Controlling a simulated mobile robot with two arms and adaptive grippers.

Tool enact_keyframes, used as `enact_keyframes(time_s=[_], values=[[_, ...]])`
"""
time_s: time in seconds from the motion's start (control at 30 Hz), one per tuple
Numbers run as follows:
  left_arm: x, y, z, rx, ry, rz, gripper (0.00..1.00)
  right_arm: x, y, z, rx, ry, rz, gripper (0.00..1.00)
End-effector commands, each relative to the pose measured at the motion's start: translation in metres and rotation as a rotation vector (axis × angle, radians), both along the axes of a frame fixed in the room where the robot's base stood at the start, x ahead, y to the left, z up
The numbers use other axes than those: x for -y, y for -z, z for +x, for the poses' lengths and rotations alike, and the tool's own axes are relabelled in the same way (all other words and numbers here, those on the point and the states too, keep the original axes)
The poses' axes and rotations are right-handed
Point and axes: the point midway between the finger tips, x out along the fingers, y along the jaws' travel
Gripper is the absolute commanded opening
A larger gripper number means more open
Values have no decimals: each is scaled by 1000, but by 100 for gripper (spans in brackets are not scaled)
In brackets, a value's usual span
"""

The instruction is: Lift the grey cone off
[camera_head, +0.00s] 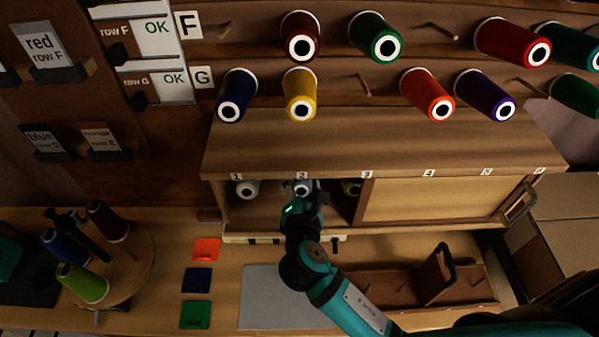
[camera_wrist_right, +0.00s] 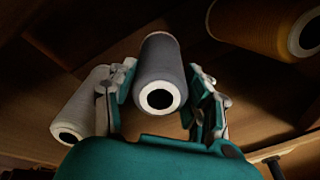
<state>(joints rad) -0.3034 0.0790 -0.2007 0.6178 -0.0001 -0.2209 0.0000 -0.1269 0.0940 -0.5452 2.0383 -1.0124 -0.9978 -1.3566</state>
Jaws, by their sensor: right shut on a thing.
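The grey cone (camera_wrist_right: 160,72) is between the two fingers of my right gripper (camera_wrist_right: 160,95) in the right wrist view, its white-rimmed end with a dark hole facing the camera. In the head view the grey cone (camera_head: 303,187) is in the open part of the cabinet, under the number 2. My right gripper (camera_head: 303,192) reaches into that opening and is shut on it. Whether the cone is clear of its support is hidden. My left gripper is in neither view.
A white cone (camera_head: 246,188) stands left of the grey one, and a yellow-brown cone (camera_head: 351,187) right of it. A sliding panel (camera_head: 430,199) covers the cabinet's right side. The shelf top (camera_head: 380,145) is bare.

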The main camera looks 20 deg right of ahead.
Motion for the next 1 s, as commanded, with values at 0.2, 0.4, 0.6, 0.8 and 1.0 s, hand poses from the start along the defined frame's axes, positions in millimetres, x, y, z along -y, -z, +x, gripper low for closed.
enact_keyframes(time_s=[0.2, 0.4, 0.6, 0.8, 1.0], values=[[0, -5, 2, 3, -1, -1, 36, -3, -3, -10, -2, -1, 1, 21], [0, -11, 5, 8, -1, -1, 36, -7, -6, -26, -4, -1, 0, 21], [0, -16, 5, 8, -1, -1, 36, -12, -9, -41, -4, 0, 1, 21], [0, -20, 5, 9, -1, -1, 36, -16, -12, -56, -5, -1, 2, 21], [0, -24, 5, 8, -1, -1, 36, -21, -15, -71, -5, -1, 1, 21]])
